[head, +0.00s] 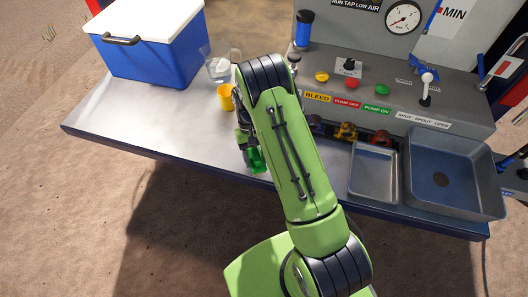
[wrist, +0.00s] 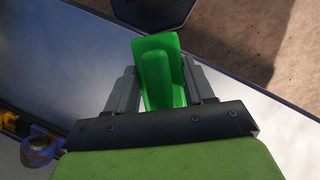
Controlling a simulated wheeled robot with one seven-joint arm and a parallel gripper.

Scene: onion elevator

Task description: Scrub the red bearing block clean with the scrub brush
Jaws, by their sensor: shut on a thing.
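My gripper (wrist: 163,95) is shut on a green piece, which looks like the handle of the scrub brush (wrist: 160,62); no bristles show. In the head view the green brush (head: 257,161) hangs at the table's front edge, left of my arm, which partly hides the gripper. The red bearing block (head: 381,138) sits at the foot of the control panel, right of my arm and well apart from the brush. I cannot tell how dirty it is.
A yellow block (head: 346,131) and a blue block (head: 315,125) sit left of the red one. The blue block (wrist: 41,146) has brown smears. A yellow cup (head: 225,97) and a cooler (head: 160,55) stand left.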

